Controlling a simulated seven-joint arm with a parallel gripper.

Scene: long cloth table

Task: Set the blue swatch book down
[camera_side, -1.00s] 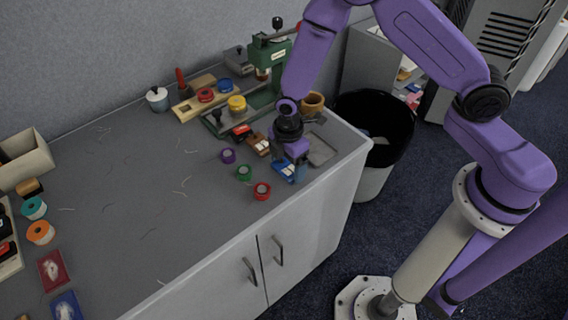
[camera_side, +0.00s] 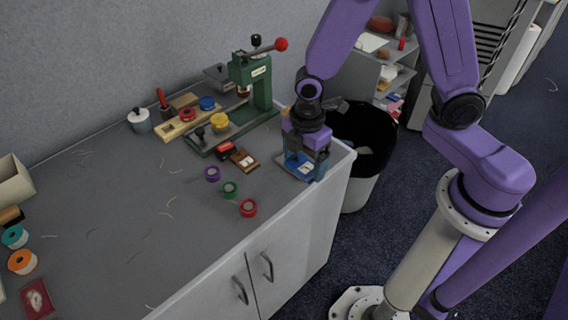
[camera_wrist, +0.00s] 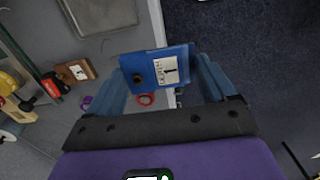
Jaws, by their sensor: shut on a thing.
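The blue swatch book (camera_wrist: 140,68), with a white label (camera_wrist: 166,71) and a dark round stud, is between the fingers of my gripper (camera_wrist: 160,78) in the wrist view. My gripper is shut on it. In the side view, my gripper (camera_side: 306,150) is at the right end of the grey counter (camera_side: 120,215), and the blue book (camera_side: 291,166) shows below it. In the wrist view the book overlaps the counter's edge and appears raised above the surface. The gap beneath it is hard to judge in the side view.
Purple (camera_side: 212,174), green (camera_side: 230,190) and red (camera_side: 248,208) rings lie left of my gripper. A green press (camera_side: 255,85) stands behind. A black-lined bin (camera_side: 365,140) stands beyond the counter's end.

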